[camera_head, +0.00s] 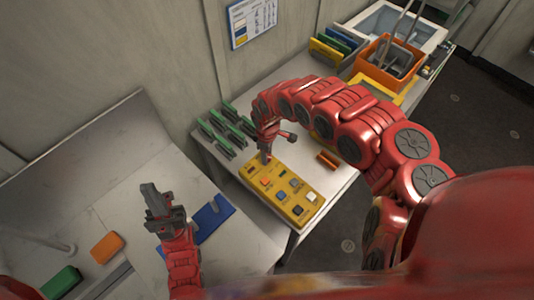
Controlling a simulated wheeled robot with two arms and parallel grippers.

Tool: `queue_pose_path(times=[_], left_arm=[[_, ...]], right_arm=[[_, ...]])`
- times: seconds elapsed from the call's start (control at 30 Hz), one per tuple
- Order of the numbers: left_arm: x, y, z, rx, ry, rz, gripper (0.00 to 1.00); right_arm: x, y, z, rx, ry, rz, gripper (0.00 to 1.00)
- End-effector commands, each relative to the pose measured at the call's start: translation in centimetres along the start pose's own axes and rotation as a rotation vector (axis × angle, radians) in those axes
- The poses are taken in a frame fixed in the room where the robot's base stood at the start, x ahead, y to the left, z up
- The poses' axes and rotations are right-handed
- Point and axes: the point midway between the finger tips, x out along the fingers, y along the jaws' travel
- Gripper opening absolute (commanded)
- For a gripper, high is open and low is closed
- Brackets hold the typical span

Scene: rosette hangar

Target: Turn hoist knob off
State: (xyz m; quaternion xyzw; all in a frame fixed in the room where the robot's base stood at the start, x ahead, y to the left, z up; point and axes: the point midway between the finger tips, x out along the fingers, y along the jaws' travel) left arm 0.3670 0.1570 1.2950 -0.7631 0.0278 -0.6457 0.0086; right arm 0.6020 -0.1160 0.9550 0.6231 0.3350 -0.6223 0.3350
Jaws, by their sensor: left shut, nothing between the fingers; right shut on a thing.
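A yellow control panel (309,194) lies on the white bench, with several coloured buttons and knobs on its top. My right gripper (265,158) points down at the panel's far left end. It is shut on a small knob there, which the fingers mostly hide; I cannot read which way it is turned. My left gripper (151,191) is shut and empty, raised over the grey surface at the left, apart from the panel.
Several green parts (225,128) stand left of the panel. An orange bin (384,62) and a white tray (437,36) are at the back. A blue bracket (212,218), an orange block (107,247) and a green block (62,282) lie at left.

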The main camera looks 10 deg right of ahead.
Motion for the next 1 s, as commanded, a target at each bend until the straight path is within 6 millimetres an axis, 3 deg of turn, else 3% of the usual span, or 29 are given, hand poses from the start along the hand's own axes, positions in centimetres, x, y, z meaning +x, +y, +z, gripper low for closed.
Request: queue_pose_path(times=[0.4, 0.43, 0.57, 0.87, 1.0], left_arm=[[0.00, 0.00, 0.00, 0.000, 0.000, 0.000, 0.00], [0.01, 0.00, -0.01, 0.000, 0.000, 0.000, 0.00], [0.00, 0.00, 0.00, 0.000, 0.000, 0.000, 0.00], [-0.01, 0.00, 0.01, 0.000, 0.000, 0.000, 0.00], [-0.20, 0.01, 0.04, 0.000, 0.000, 0.000, 0.00]], right_arm=[[0.01, -0.02, -0.04, -0.008, 0.000, 0.001, 0.00], [0.01, -0.02, -0.04, -0.008, 0.000, 0.000, 0.50], [0.01, -0.02, -0.03, -0.007, 0.000, 0.000, 0.73], [-0.05, 0.01, -0.08, -0.006, 0.000, 0.000, 0.74], [-0.96, 0.36, -0.95, -0.008, -0.001, 0.001, 0.74]])
